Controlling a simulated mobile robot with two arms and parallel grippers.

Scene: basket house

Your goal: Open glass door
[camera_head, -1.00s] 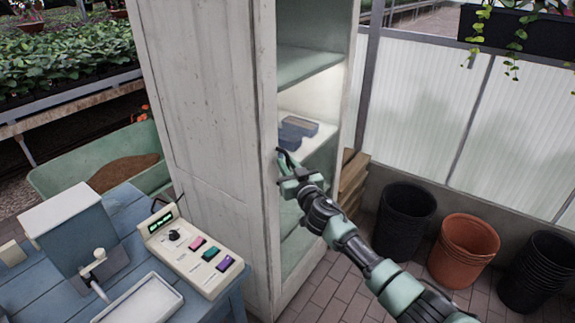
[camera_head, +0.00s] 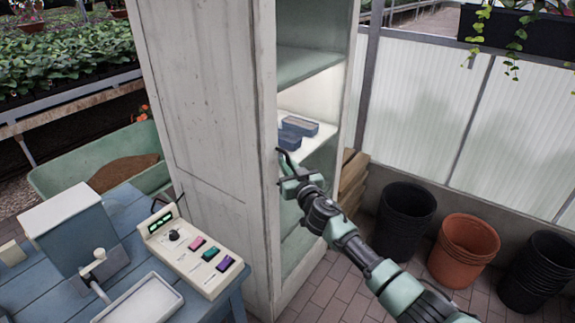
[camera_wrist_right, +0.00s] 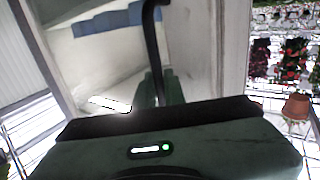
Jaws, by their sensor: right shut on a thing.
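The tall white cabinet (camera_head: 210,110) stands in the middle of the head view, with its shelves showing on its right side. The glass of its door is too clear to make out, so I cannot tell its exact angle. My right gripper (camera_head: 284,166) is at the cabinet's front left edge, about level with the middle shelf. It is shut on the dark door handle, whose curved bar (camera_wrist_right: 150,40) shows in the right wrist view above the green finger. The fingertips are partly hidden. My left gripper is not in view.
Blue boxes (camera_head: 290,137) lie on the cabinet shelf. Black pots (camera_head: 405,218) and a terracotta pot (camera_head: 463,248) stand on the floor to the right. A blue table (camera_head: 55,270) with a control panel (camera_head: 195,250) is at the lower left. Brick floor shows between cabinet and pots.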

